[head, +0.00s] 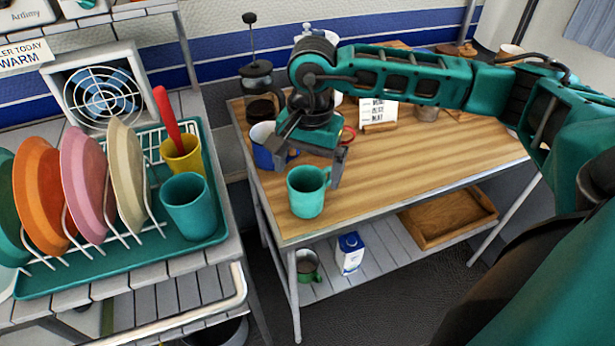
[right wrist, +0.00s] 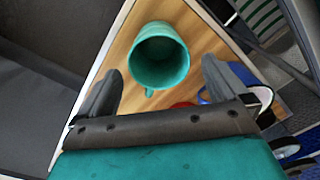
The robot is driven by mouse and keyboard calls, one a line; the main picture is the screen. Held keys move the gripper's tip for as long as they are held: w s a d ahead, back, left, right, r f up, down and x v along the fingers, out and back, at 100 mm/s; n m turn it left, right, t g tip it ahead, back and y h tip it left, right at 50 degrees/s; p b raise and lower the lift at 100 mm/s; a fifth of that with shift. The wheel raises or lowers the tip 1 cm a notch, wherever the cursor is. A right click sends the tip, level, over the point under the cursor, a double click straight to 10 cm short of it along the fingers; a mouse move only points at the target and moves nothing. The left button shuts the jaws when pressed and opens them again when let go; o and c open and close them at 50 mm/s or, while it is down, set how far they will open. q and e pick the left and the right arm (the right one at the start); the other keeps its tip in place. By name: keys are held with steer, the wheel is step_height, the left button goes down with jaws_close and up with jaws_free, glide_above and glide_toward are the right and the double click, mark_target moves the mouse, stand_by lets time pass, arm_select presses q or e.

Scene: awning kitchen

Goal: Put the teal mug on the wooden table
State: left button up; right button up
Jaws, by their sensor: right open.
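The teal mug (head: 307,196) stands upright on the wooden table (head: 400,190), near its front left corner. Its handle points toward my right gripper. My right gripper (head: 312,160) is open just behind and above the mug, with no grip on it. In the right wrist view, the empty mug (right wrist: 160,58) shows ahead of and between the spread fingers (right wrist: 162,78), with space on both sides. My left gripper is not in view.
A blue-and-white mug (head: 262,143) and a French press (head: 258,85) stand behind the gripper. A dish rack (head: 160,247) on the left counter holds plates and another teal cup (head: 188,205). The table's right front is clear. A wooden tray (head: 448,220) lies on the lower shelf.

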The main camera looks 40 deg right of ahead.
step_height(320, 180, up, 8)
steer(key=shift+s+d, duration=0.1)
steer(key=shift+s, duration=0.1)
stand_by(0.6)
